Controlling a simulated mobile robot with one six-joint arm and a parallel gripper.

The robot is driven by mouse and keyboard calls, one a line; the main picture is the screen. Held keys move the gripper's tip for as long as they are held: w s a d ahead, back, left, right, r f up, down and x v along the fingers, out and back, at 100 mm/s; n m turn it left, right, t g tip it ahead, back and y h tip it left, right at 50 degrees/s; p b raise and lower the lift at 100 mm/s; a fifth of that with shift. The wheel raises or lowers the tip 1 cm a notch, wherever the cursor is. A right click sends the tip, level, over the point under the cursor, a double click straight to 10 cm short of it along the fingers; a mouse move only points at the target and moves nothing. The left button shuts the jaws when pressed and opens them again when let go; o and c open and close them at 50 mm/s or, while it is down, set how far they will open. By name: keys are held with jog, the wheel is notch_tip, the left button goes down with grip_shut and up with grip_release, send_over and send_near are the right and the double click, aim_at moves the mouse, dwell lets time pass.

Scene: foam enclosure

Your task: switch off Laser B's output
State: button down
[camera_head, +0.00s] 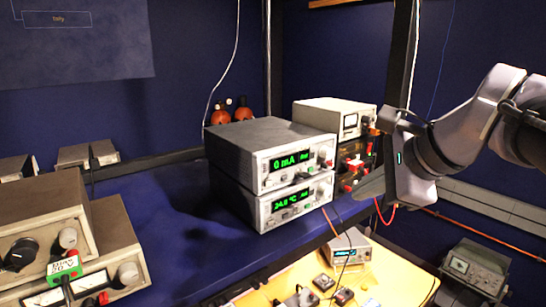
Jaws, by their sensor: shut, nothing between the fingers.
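Two grey instrument boxes with green displays are stacked on the blue shelf in the middle. The upper box (270,150) reads "0 mA" and has a knob at the right of its front. The lower box (290,203) reads about "24.0 °C", with small buttons and a knob. No "Laser B" label is legible, so I cannot tell which unit belongs to it. My gripper (362,190) reaches in from the right, to the right of the stack's front panels and apart from them. It looks shut and empty. Small front-panel markings are too fine to read.
Another pale instrument (333,117) with a meter stands behind the stack, near a dark post. Older boxes with knobs and a green "Bias 70 V" label (63,269) fill the lower left. A yellow bench (385,277) with small devices lies below. Cables hang nearby.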

aim_at(311, 170)
jog(key=w+a+p, duration=0.1)
jog(key=w+a, duration=0.4)
jog(key=w, duration=0.2)
jog(key=shift+p, duration=0.4)
jog(key=shift+w+a, duration=0.1)
jog(key=shift+a, duration=0.05)
dwell(1.8)
jog(key=shift+w+a, duration=0.2)
jog(key=shift+w, duration=0.1)
jog(key=shift+w+a, duration=0.15)
jog(key=shift+w, duration=0.05)
dwell(0.8)
jog(key=shift+s, duration=0.1)
jog(key=shift+s+d, duration=0.4)
jog(key=shift+s, duration=0.1)
